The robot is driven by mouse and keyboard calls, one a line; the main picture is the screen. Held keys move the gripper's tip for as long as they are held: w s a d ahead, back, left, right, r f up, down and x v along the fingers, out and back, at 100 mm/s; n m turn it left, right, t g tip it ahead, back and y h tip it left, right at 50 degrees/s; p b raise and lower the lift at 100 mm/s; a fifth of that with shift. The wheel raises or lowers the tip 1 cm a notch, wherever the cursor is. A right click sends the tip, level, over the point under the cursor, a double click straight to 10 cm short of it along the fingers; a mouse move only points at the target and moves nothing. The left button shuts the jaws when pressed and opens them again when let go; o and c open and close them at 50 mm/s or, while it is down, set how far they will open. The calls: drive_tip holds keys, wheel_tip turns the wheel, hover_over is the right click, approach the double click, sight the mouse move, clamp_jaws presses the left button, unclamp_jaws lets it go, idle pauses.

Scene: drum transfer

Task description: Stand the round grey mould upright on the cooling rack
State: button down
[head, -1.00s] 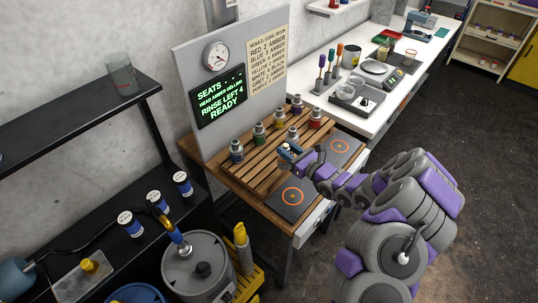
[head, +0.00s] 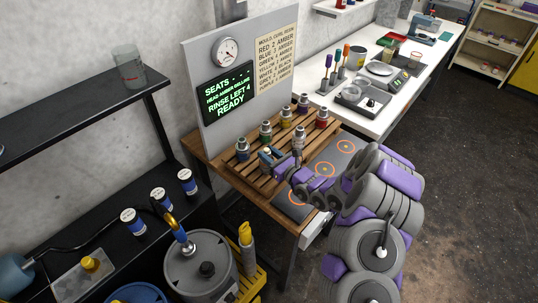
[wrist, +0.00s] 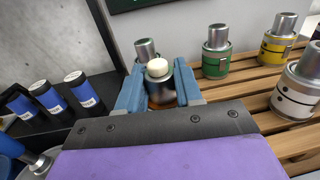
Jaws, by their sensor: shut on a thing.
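My gripper (head: 268,158) is over the front left part of the wooden cooling rack (head: 262,185). In the wrist view its two blue fingers (wrist: 159,90) are shut on the round grey mould (wrist: 161,88). The mould has a pale cap and looks roughly upright between the fingers. Its lower part is hidden by my gripper, so I cannot tell whether it touches the slats. A blue-banded mould (head: 242,149) stands just behind and left of my gripper; its silver top (wrist: 146,48) shows behind the grey mould in the wrist view.
Green (head: 266,133), yellow (head: 285,117), white (head: 299,142) and red (head: 321,118) moulds stand on the rack. A grey sign panel (head: 205,95) rises behind it. Dark pads with orange rings (head: 323,169) lie in front. Blue-labelled black jars (head: 158,199) stand on the left shelf.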

drive_tip(key=c, duration=1.1)
unclamp_jaws()
drive_tip(key=shift+d, duration=0.2)
drive_tip(key=shift+c, duration=0.2)
drive_tip(key=o, duration=0.4)
drive_tip(key=shift+d+r, duration=0.15)
drive_tip(key=shift+d, duration=0.9)
drive_tip(key=shift+s+a, duration=0.1)
drive_tip(key=shift+a, duration=0.4)
drive_tip(key=p+v, duration=0.1)
drive_tip(key=v, duration=1)
drive_tip(key=shift+s, duration=0.2)
